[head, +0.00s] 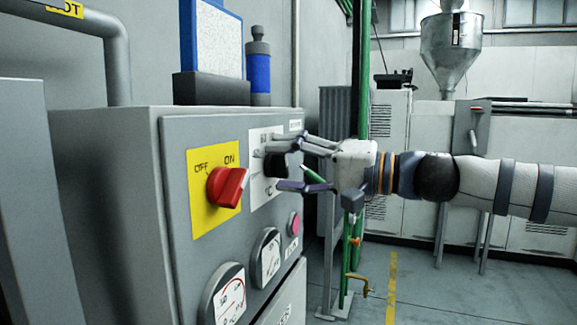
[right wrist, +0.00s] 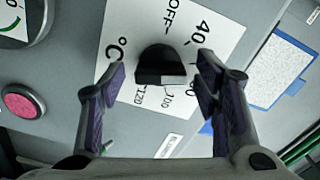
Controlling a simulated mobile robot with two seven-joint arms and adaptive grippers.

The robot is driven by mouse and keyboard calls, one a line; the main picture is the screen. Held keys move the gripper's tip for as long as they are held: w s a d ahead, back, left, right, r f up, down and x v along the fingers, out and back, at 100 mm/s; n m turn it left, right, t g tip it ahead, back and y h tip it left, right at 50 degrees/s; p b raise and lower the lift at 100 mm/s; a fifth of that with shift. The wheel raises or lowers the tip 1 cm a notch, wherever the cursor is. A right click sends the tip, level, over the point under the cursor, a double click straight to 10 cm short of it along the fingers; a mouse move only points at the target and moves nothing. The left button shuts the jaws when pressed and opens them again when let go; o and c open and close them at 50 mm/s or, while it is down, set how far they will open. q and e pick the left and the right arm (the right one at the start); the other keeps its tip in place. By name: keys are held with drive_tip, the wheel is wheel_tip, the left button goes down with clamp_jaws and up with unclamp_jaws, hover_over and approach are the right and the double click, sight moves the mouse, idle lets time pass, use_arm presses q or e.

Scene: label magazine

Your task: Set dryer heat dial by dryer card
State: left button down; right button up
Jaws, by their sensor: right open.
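The black heat dial (right wrist: 160,62) sits on a white scale plate (right wrist: 118,28) marked °C, with OFF, 40, 100 and 120 readable in the right wrist view. A pale patch shows at the dial's lower right edge, near 100; I cannot tell surely that it is the pointer. In the head view the dial (head: 274,165) is partly behind my fingers. My right gripper (right wrist: 161,76) is open, its fingers on either side of the dial with gaps visible. A blue-framed sheet (head: 212,40) stands on the cabinet; its print is unreadable, and I cannot tell if it is the dryer card.
The grey cabinet (head: 120,200) carries a red OFF/ON switch (head: 226,187) on a yellow plate, two gauges (head: 228,297) and a pink-red button (head: 294,223). A blue bottle-like object (head: 258,72) stands on top. Green pipes (head: 360,110) rise behind my right gripper.

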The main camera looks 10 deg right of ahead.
drive_tip(key=shift+d, duration=0.1)
drive_tip(key=v, duration=1.2)
